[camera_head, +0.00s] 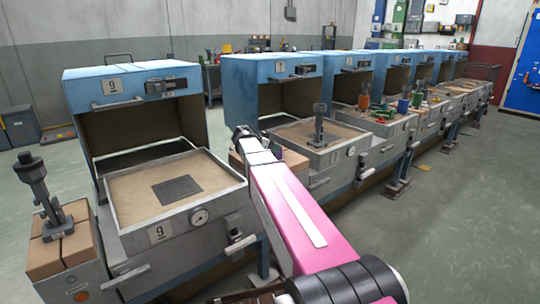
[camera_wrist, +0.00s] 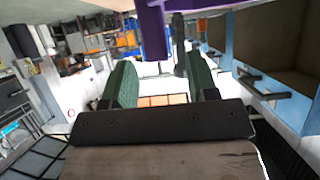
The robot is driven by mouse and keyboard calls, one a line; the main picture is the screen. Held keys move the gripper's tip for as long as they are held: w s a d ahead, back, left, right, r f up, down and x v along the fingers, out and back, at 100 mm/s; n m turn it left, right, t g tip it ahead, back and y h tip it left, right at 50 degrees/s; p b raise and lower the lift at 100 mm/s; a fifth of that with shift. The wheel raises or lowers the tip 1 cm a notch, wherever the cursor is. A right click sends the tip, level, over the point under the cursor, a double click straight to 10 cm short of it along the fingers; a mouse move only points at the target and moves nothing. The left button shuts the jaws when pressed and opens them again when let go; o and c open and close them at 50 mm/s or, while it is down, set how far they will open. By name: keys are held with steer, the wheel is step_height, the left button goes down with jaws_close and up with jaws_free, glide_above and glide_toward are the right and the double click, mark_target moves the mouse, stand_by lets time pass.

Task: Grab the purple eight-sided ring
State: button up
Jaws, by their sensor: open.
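A purple piece (camera_wrist: 151,32) shows at the top of the wrist view. It has an upright bar and a band running off to the upper right, and is cut off by the frame, so I cannot tell whether it is the eight-sided ring. I see no purple ring in the head view. My gripper (camera_wrist: 161,78) has its two green fingers spread apart, with nothing held between them. The purple bar appears above the gap between the fingers, apart from them. In the head view my pink arm reaches away toward the stations, and its fingers cannot be made out.
Blue-hooded stations stand in a row, the nearest marked 9. Its tray (camera_head: 125,210) holds a dark square plate (camera_head: 178,189). A clamp tool (camera_head: 45,195) stands on wooden blocks at left. Another tool (camera_head: 319,128) stands on the second tray. Open floor lies at right.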

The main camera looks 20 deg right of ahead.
steer(key=x, duration=0.3)
steer(key=shift+w+d+f, duration=0.1)
steer(key=shift+d, duration=0.35)
jaws_close()
